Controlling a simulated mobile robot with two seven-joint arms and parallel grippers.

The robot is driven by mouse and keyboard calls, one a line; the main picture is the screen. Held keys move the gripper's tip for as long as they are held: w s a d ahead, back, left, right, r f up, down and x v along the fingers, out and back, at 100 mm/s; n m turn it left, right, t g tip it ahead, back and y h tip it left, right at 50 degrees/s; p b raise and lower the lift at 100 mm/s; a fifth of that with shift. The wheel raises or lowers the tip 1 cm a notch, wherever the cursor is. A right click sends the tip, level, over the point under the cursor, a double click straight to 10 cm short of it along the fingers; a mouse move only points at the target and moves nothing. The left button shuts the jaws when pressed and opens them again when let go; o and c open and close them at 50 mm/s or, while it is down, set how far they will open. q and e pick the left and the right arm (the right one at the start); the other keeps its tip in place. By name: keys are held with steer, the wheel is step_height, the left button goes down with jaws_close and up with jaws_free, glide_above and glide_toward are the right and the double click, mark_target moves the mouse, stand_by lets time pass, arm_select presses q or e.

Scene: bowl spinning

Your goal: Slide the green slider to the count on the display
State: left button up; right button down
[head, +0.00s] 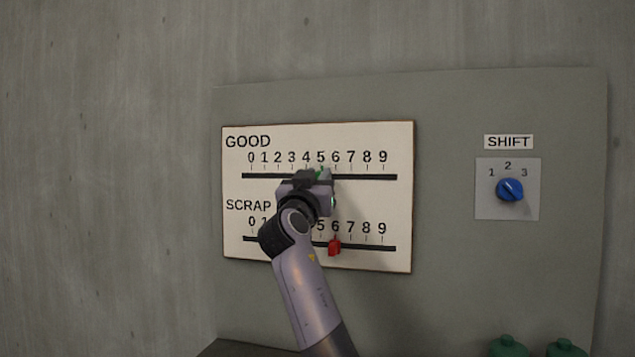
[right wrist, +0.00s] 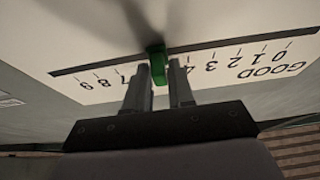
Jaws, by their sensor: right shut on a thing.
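The green slider (right wrist: 157,66) is on the upper GOOD track (head: 370,177). My right gripper (head: 316,178) is at the GOOD track. In the right wrist view its two fingers (right wrist: 160,82) are on either side of the slider, shut on it. No count display is in view. My left gripper is not in view.
A red slider (head: 334,246) is on the lower SCRAP track (head: 370,248), near the 6. A blue SHIFT knob (head: 510,189) with marks 1, 2 and 3 is on the grey panel (head: 450,270) to the right. Green objects (head: 508,347) show at the bottom right.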

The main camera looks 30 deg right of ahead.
steer(key=shift+w+a, duration=0.2)
steer(key=c, duration=1.1)
jaws_free()
steer(key=shift+s, duration=0.1)
steer(key=b+v, duration=0.2)
steer(key=v, duration=0.5)
steer(key=shift+f, duration=0.1)
